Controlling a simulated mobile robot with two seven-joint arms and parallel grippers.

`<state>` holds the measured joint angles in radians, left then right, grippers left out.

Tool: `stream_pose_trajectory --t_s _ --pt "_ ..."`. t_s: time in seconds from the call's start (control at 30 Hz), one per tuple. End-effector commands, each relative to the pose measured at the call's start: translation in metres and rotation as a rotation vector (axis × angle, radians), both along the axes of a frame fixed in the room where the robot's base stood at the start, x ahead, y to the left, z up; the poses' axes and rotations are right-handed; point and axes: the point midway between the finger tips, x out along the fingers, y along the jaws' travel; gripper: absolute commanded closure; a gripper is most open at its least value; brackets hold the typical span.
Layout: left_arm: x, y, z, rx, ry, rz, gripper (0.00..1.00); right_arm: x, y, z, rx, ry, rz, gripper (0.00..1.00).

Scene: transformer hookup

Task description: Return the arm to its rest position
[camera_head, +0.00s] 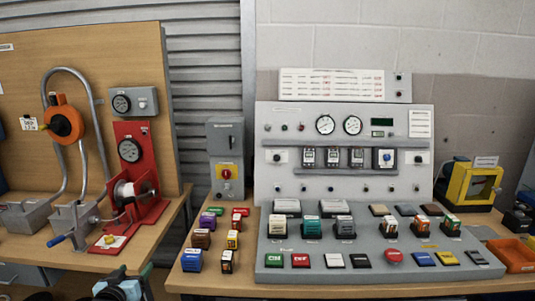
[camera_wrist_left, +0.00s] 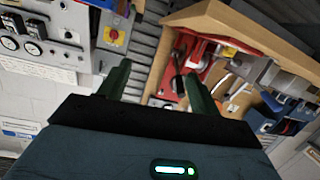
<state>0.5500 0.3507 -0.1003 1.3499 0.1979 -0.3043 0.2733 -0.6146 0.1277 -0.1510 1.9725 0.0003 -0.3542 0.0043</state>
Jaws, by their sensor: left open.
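My left gripper (camera_head: 128,276) shows at the bottom left of the head view, low in front of the benches. In the left wrist view its two green fingers (camera_wrist_left: 157,88) stand wide apart with nothing between them. The wrist view is tilted, with the benches and wall seen beyond the fingers. My right gripper is in neither view.
The control panel (camera_head: 345,150) stands on the right bench, with several small blocks (camera_head: 205,240) to its left. A red device (camera_head: 137,170) stands on the left bench. An orange tray (camera_head: 512,255) and a yellow device (camera_head: 472,183) are at far right.

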Motion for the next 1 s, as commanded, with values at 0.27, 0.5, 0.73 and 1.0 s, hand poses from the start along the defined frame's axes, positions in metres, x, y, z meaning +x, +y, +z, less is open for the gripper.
stream_pose_trajectory --t_s 0.27,0.5,0.73,1.0 --pt "-0.005 0.013 -0.010 0.479 0.073 -0.034 0.36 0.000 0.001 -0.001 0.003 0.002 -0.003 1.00" --pt "-0.061 -0.024 -0.076 0.426 0.146 -0.100 0.36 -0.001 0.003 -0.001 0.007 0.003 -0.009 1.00" --pt "-0.145 -0.066 -0.143 0.366 0.244 -0.172 0.36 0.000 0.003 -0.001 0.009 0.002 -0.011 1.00" --pt "-0.283 -0.121 -0.202 0.257 0.387 -0.245 0.36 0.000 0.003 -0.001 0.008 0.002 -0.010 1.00"
